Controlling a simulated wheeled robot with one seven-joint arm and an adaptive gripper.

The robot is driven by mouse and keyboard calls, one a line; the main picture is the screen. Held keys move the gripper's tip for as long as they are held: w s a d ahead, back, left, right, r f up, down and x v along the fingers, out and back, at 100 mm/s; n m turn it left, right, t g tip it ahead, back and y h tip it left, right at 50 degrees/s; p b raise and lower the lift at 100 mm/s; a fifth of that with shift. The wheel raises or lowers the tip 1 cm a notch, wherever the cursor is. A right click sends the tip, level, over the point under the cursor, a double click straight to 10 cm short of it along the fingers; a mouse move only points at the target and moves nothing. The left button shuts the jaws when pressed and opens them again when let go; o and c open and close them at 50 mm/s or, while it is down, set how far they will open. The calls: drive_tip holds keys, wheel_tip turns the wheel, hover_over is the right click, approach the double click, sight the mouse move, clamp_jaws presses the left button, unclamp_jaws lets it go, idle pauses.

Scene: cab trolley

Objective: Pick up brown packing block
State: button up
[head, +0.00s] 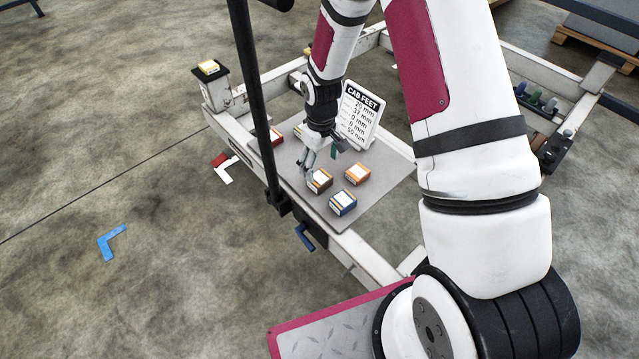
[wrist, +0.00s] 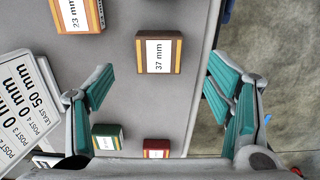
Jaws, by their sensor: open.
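The brown packing block (head: 319,182) sits on the grey trolley deck, with a white label on top. In the wrist view the brown block (wrist: 145,69) shows its "37 mm" label, upper middle, just beyond the fingertips and between their lines. My gripper (head: 316,164) is above the deck close to the block. In the wrist view my gripper (wrist: 160,72) is open, its teal pads wide apart with nothing between them. I cannot tell the exact height gap to the block.
An orange block (head: 358,174) and a blue block (head: 343,203) sit close by. A red block (wrist: 156,144) and a green block (wrist: 107,131) lie nearer the wrist. A "CAB FEET" sign (head: 361,112) stands behind. A black upright pole (head: 254,95) rises at the deck's left edge.

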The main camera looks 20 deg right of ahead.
sight(320, 178)
drive_tip(key=shift+w+f+b, duration=0.15)
drive_tip(key=shift+f+b, duration=0.65)
drive_tip(key=shift+f, duration=1.15)
drive_tip(key=shift+w+f+b, duration=0.1)
drive_tip(key=shift+f+b, duration=0.65)
drive_tip(key=shift+f, duration=1.2)
drive_tip(key=c, duration=1.3)
